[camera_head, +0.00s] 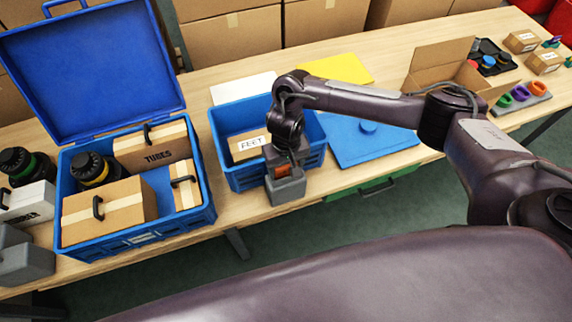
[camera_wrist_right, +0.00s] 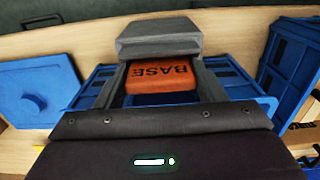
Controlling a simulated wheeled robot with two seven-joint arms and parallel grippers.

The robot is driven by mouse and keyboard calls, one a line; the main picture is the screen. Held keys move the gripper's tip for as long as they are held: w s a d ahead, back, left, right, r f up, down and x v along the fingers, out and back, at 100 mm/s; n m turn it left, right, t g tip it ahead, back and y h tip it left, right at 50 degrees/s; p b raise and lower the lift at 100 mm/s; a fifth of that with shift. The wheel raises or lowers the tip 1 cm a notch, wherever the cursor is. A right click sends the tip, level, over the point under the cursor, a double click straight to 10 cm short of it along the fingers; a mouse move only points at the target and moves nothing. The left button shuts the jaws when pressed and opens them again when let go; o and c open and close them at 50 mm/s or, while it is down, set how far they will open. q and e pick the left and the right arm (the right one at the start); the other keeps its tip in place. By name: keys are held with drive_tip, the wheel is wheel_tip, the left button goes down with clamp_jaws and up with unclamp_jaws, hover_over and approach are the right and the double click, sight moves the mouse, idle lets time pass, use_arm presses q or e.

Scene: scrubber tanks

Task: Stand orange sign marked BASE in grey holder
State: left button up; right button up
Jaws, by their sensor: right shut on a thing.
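The orange sign (camera_wrist_right: 160,78) shows its BASE lettering upside down in the right wrist view, between the two fingers of my right gripper (camera_wrist_right: 160,88). My right gripper is shut on the sign. In the head view only a small orange part of the sign (camera_head: 282,170) shows below my right gripper (camera_head: 283,162). The grey holder (camera_head: 286,190) stands at the front of the blue crate, directly under the sign; it also shows in the right wrist view (camera_wrist_right: 158,38). The sign's lower edge is hidden, so I cannot tell how deep it sits. My left gripper is not in view.
The blue crate (camera_head: 222,130) holds a box labelled FEET (camera_head: 245,152). A blue lid (camera_head: 375,148) lies right of it. An open blue case (camera_head: 145,237) with cartons stands left. Grey blocks (camera_head: 25,263) are at the far left. The table's front edge is close to the holder.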

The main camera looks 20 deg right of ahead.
drive_tip(key=shift+f, duration=0.1)
idle(0.3)
drive_tip(key=o, duration=1.3)
wheel_tip(320, 180, up, 7)
drive_tip(key=p, duration=0.9)
idle(0.7)
